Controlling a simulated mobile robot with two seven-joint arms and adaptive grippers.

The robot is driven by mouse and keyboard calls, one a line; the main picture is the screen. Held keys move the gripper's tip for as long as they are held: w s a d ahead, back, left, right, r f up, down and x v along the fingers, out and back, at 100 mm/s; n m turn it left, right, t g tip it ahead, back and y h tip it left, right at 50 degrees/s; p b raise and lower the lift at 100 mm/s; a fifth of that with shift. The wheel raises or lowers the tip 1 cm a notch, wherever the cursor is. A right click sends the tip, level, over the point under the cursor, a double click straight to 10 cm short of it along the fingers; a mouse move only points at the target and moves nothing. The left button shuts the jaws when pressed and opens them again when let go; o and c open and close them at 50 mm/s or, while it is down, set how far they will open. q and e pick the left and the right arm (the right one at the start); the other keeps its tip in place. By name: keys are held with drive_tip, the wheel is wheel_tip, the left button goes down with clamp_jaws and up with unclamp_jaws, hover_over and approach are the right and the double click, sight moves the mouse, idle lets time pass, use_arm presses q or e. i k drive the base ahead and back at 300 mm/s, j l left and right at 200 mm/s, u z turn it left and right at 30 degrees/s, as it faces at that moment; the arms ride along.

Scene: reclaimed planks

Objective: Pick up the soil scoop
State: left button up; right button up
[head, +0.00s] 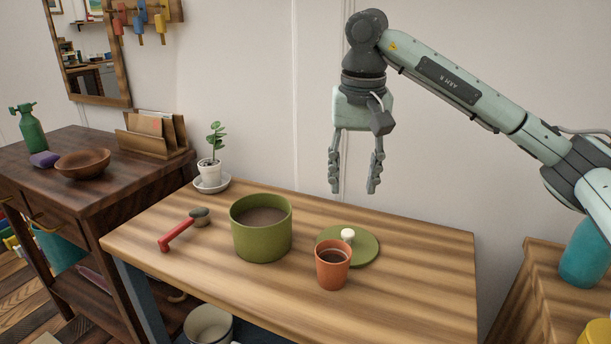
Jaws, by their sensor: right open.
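The soil scoop (179,234) lies on the wooden table at the left, with a red handle toward the front left and a grey-green head toward the pot. A green pot (261,228) filled with brown contents stands just to its right. My right gripper (353,187) hangs with its fingers pointing down, open and empty, above the back right part of the table. It is well to the right of the scoop and higher than it. My left gripper is not in view.
A terracotta cup (333,265) stands before a green lid (364,247) with a white knob. A small potted plant (210,169) on a saucer is behind the scoop. The table (420,285) is clear at its right end. A dark cabinet (95,188) adjoins at left.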

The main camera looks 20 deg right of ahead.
sight(200, 216)
drive_tip(key=k+j, duration=0.75)
drive_tip(key=k, duration=0.1)
